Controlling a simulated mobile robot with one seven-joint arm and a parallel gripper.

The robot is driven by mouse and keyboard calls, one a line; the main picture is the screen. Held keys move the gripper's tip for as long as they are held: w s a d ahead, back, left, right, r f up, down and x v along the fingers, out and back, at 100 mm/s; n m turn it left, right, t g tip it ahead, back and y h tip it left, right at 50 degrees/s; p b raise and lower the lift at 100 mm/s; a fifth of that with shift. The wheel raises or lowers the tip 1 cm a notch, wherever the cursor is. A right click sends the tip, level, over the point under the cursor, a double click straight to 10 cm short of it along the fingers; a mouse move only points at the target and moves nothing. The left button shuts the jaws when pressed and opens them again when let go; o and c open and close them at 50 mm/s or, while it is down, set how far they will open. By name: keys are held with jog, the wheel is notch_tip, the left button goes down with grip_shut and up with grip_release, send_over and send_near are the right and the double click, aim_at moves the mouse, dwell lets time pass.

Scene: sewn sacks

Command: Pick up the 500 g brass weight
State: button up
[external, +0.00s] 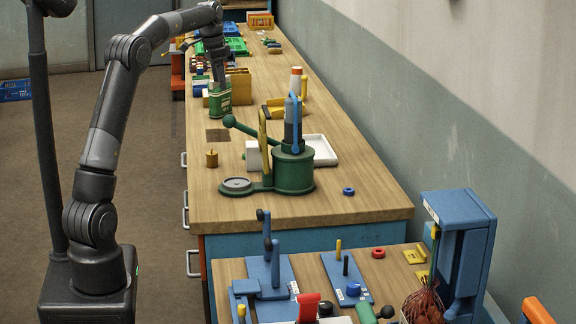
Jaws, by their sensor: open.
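A small brass-coloured weight (211,160) with a knob on top stands upright near the left edge of the long wooden bench. Any marking on it is too small to read. My gripper (219,82) points down at the bench's left side, well behind the weight and apart from it. It is right above or behind a green tin (220,104); I cannot tell whether they touch. The fingers are small and partly hidden, but the gripper is open with nothing seen held in it.
A green press (293,172) with a long lever and a round scale-like plate (237,184) stands right of the weight. A white tray (322,150) and wooden holder (238,86) are farther back. A lower bench with blue fixtures (268,272) is in front. The bench's front left corner is clear.

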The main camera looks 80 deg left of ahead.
send_over(212, 152)
jog(key=s+a, duration=0.1)
jog(key=s, duration=0.2)
notch_tip(212, 152, down, 4)
jog(key=f, duration=0.6)
jog(key=w+f, duration=0.1)
jog(key=f, duration=1.1)
jog(key=shift+w+f, duration=0.15)
jog(key=shift+w, duration=0.05)
jog(key=shift+w+a+f, duration=0.1)
jog(key=shift+w+f, duration=0.15)
jog(key=shift+f, duration=0.7)
jog(key=shift+w+a+f, duration=0.1)
jog(key=shift+w+f, duration=0.15)
jog(key=shift+f, duration=0.7)
jog(key=shift+w+f, duration=0.25)
jog(key=shift+f, duration=0.7)
jog(key=shift+c, duration=0.4)
jog(key=shift+r, duration=0.1)
grip_shut()
